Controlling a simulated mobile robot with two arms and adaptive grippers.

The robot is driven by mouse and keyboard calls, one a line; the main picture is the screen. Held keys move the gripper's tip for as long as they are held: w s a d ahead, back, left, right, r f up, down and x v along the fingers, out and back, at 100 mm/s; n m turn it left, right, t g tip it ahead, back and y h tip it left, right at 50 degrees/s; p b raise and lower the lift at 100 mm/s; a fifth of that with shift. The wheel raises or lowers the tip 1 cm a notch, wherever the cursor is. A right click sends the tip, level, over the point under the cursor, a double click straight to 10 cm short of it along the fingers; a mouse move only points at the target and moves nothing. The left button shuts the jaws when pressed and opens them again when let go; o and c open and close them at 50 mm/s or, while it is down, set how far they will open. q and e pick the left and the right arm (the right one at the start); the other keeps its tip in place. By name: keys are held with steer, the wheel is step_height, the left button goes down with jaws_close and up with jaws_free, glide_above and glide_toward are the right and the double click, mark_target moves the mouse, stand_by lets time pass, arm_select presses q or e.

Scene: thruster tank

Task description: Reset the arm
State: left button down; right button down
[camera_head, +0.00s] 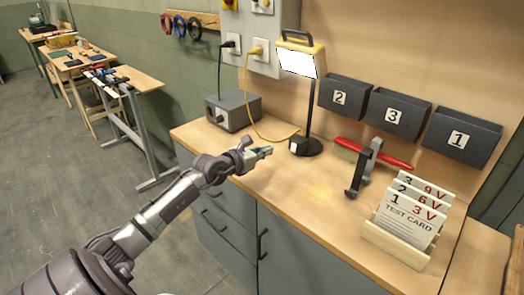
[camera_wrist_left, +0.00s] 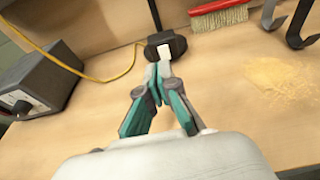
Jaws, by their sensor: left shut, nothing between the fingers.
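My left arm reaches in from the lower left in the head view. My left gripper (camera_head: 265,152) is shut and empty above the front left of the workbench (camera_head: 292,192). In the left wrist view the teal fingertips (camera_wrist_left: 159,75) meet, pointing toward the lamp's dark base (camera_wrist_left: 176,50). Whether they touch the lamp base cannot be told from the wrist view, but the head view shows a gap.
A grey box (camera_head: 233,109) with a knob stands left of the lit lamp (camera_head: 301,60). Numbered bins (camera_head: 397,113) hang behind. The bench front middle is clear.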

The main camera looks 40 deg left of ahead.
arm_select(q)
steer(key=shift+v, duration=0.8)
steer(key=shift+r, duration=0.15)
